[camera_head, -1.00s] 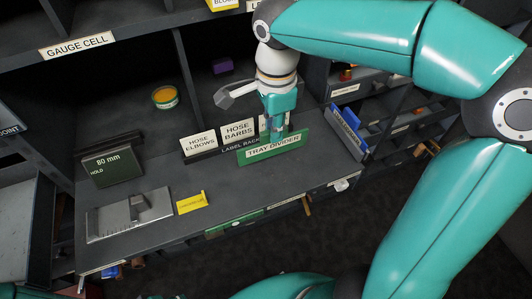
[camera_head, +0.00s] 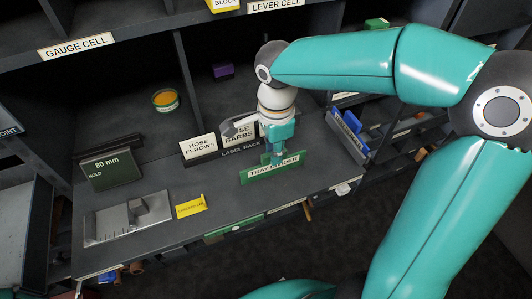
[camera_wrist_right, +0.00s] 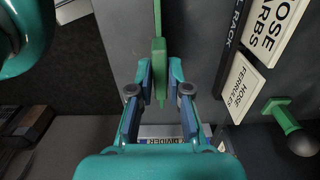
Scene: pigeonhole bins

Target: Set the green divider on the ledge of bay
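The green divider (camera_head: 272,168), labelled "TRAY DIVIDER", is upright in front of the label rack, near the front edge of the grey counter (camera_head: 160,175). My right gripper (camera_head: 277,157) comes down on it from above. In the right wrist view the divider (camera_wrist_right: 158,75) lies between the two fingers of my right gripper (camera_wrist_right: 160,78), which look closed on its thicker top part. Whether the divider's lower edge touches the counter I cannot tell. My left gripper is not in view.
The label rack (camera_head: 240,150) with white cards stands behind the divider. A blue-filled bin (camera_head: 347,132) stands right. An orange-topped tub (camera_head: 165,99) is farther back.

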